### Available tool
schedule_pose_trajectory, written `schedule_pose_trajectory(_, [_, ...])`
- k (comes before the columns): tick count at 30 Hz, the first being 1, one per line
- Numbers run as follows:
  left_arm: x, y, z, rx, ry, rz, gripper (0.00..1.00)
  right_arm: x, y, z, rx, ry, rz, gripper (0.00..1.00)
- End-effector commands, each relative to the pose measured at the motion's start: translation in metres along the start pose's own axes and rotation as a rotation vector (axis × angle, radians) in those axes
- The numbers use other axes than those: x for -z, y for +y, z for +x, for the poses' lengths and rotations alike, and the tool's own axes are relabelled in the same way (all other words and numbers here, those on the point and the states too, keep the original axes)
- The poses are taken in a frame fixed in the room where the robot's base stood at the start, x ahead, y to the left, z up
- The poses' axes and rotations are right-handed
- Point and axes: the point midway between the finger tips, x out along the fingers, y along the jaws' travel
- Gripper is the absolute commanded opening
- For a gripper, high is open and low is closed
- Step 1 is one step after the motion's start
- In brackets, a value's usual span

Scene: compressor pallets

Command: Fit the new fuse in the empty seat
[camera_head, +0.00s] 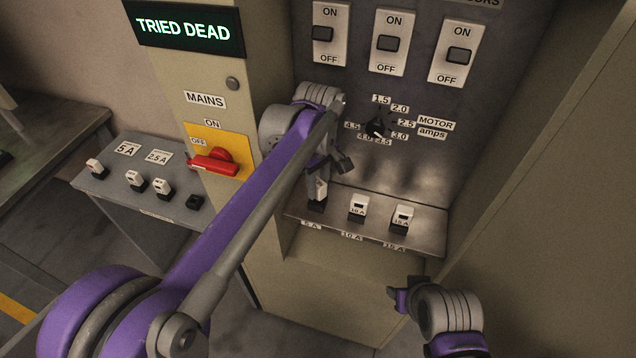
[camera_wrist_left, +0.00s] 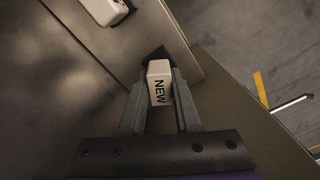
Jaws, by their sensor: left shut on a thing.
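The new fuse (camera_wrist_left: 158,86) is a white block marked NEW, held between the two fingers of my left gripper (camera_wrist_left: 159,100). In the head view the left gripper (camera_head: 326,172) is at the left end of the fuse shelf, with the white fuse (camera_head: 320,188) below its fingers. The fuse is at the dark seat (camera_head: 316,205) above the 5 A label, roughly upright. A dark edge of the seat (camera_wrist_left: 154,54) shows behind the fuse in the wrist view. I cannot tell how deep the fuse sits. My right gripper (camera_head: 404,294) is empty, low and right, away from the shelf.
The 10 A fuse (camera_head: 358,207) and 15 A fuse (camera_head: 402,218) stand beside the seat. Switches and a motor dial (camera_head: 377,128) are above. The red mains handle (camera_head: 214,162) is left, under a TRIED DEAD sign (camera_head: 190,28). A side bench (camera_head: 130,205) holds several fuses.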

Motion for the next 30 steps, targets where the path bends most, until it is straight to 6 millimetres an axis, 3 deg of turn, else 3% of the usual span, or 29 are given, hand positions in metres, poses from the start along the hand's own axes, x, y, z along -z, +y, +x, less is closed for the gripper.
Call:
schedule_pose_trajectory(22, [0.000,0.000,0.020,0.000,0.000,0.000,0.00,-0.010,0.000,0.009,0.000,-0.008,0.000,0.47])
schedule_pose_trajectory(23, [0.000,0.000,0.020,0.000,0.000,0.000,0.33,-0.010,0.000,0.009,0.000,-0.008,0.000,0.47])
schedule_pose_trajectory(28, [0.000,0.000,0.019,0.000,0.000,0.000,0.64,-0.009,0.000,0.008,0.000,-0.008,0.000,0.47])
schedule_pose_trajectory(30, [0.000,0.000,0.019,0.000,0.000,0.000,0.66,-0.009,0.000,0.008,0.000,-0.008,0.000,0.47])
